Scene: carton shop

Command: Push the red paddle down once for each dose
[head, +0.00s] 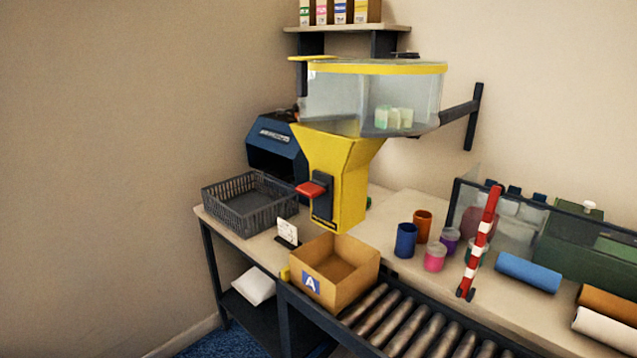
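The red paddle (311,190) sticks out to the left from a dark bracket on the front of the yellow dispenser (338,180). It looks roughly level. A clear hopper (345,98) with a yellow rim sits on top, with a few pale green and white blocks (394,117) in it. An open cardboard carton (335,272) marked A stands below the dispenser, at the end of the roller conveyor. Its visible inside looks empty, though part of its floor is hidden. A small white card (287,231) stands left of the carton; its writing is too small to read. Neither gripper is in view.
A dark, empty-looking basket (250,203) stands left of the dispenser. Blue, orange, purple and pink cups (405,240) stand to the right. A red-and-white striped bar (480,243) rises beside the rollers (410,325). Space in front of the paddle looks clear.

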